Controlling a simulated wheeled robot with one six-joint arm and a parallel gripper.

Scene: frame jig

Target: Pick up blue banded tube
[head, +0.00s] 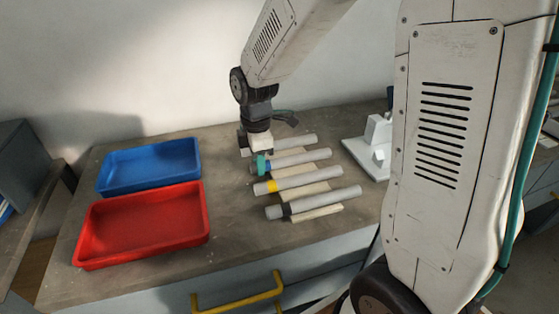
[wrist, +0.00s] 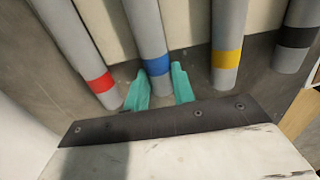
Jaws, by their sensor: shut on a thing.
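The blue banded tube (head: 303,157) is a grey tube lying second from the back in a row of tubes on the bench. In the wrist view, its blue band (wrist: 157,67) sits between the teal fingers. My gripper (wrist: 160,83) is shut on this tube near its banded end, one finger on each side. In the head view, my gripper (head: 260,164) is at the left end of the tube and hides part of it. I cannot tell whether the tube is lifted off its support.
Red (wrist: 99,83), yellow (wrist: 226,58) and black (wrist: 296,37) banded tubes lie beside it on pale supports. A blue tray (head: 150,187) and a red tray (head: 143,262) stand to the left. A white fixture (head: 368,158) stands to the right. Bare bench lies between trays and tubes.

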